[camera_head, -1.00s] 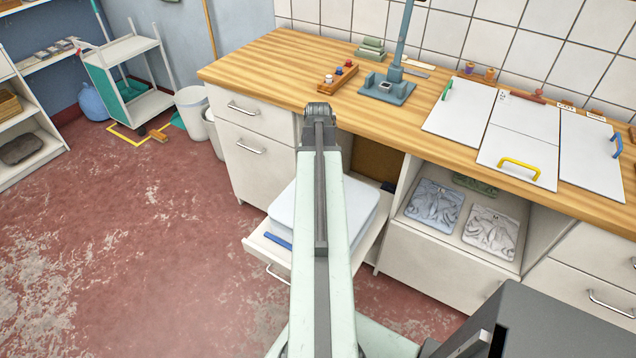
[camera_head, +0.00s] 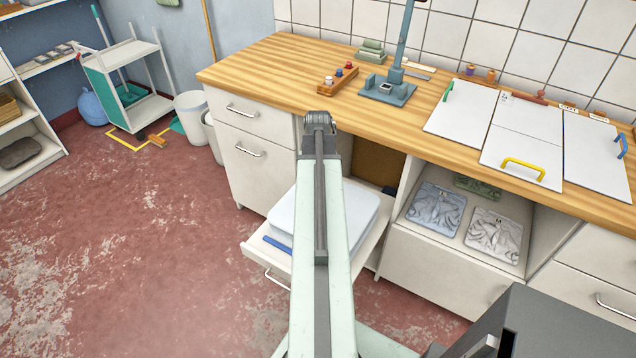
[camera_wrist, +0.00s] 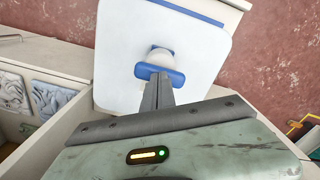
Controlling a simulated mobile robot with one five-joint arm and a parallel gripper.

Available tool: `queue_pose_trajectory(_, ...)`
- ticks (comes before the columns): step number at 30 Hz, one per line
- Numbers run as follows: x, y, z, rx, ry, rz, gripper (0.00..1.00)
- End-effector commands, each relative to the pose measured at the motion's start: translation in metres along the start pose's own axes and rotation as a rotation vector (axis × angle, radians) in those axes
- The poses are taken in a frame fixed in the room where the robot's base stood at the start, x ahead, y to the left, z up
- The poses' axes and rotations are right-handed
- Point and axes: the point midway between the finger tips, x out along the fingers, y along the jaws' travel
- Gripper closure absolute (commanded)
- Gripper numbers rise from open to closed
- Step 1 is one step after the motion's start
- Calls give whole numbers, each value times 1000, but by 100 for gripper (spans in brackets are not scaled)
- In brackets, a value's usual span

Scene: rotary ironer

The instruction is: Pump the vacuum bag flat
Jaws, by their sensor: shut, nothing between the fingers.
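The vacuum bag (camera_head: 366,208) is a pale, thick, rounded slab with a blue strip along one edge. It lies on the pulled-out drawer tray (camera_head: 372,246) under the counter, partly hidden by my arm. In the wrist view the bag (camera_wrist: 205,55) fills the upper middle. A white pump with a blue crossbar handle (camera_wrist: 160,73) stands on it. My gripper (camera_wrist: 160,82) is shut and empty, with its fingertips at the near side of the handle. I cannot tell whether they touch it. The pump and gripper are hidden behind my arm in the head view.
Folded clothes (camera_head: 437,205) lie in the open compartment right of the drawer. The wooden counter (camera_head: 265,75) above carries a blue-grey stand (camera_head: 388,90) and white boards (camera_head: 462,108). Red floor (camera_head: 150,240) is clear on the left.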

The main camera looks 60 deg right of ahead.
Motion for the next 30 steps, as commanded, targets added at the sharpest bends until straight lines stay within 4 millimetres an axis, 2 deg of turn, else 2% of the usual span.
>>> queue_pose_trajectory(10,-2,0,0,0,0,0,100)
queue_pose_trajectory(30,-41,0,0,0,0,0,100)
